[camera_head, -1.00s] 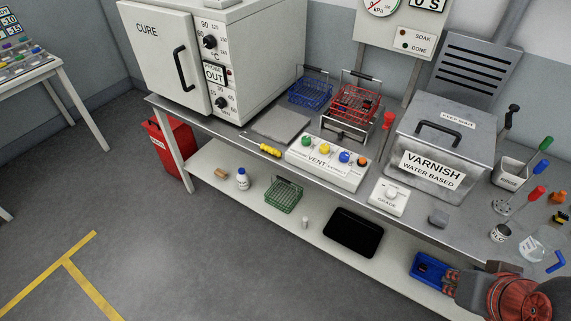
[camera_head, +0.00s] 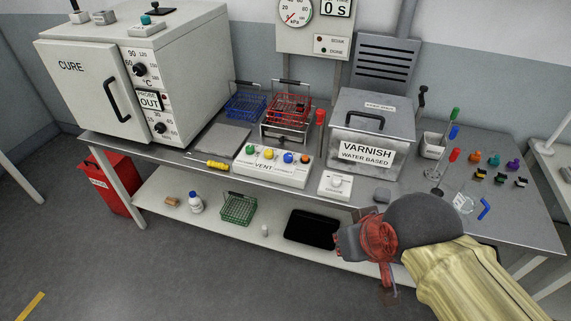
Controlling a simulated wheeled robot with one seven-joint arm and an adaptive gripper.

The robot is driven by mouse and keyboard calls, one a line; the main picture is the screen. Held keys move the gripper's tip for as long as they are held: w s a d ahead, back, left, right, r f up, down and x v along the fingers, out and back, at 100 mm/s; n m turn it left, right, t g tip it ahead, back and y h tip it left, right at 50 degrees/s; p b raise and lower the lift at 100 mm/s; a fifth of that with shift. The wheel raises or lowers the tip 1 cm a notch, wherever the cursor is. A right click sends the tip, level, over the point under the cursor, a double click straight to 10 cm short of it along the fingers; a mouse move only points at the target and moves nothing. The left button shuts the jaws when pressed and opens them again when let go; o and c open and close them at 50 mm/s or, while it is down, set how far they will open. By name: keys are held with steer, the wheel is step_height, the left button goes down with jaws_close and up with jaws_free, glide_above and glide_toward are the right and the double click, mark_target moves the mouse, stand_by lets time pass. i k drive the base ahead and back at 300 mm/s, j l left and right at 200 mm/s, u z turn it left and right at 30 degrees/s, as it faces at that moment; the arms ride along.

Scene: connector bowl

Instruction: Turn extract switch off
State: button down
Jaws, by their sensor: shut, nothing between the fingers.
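A white control box (camera_head: 272,168) marked VENT stands on the bench, with green (camera_head: 249,150), yellow (camera_head: 268,153), blue (camera_head: 288,157) and orange-brown (camera_head: 305,159) knobs in a row on top. Its smaller labels are too small to read, so I cannot tell which knob is the extract switch. My gripper (camera_head: 388,291) is at the lower right, in front of the bench's front edge. It is right of and nearer than the control box, apart from it. It is shut and empty; its fingertips are small and partly blurred.
A white dial box (camera_head: 336,185) is right of the control box. A metal varnish tank (camera_head: 372,136), red basket (camera_head: 289,108), blue basket (camera_head: 246,105) and cure oven (camera_head: 88,85) stand behind or beside it.

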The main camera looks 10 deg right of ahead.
mark_target(288, 158)
steer(key=i+l+u, duration=0.1)
steer(key=i, duration=0.4)
steer(key=i+l+u, duration=0.1)
steer(key=i+l, duration=0.2)
steer(key=i, duration=0.15)
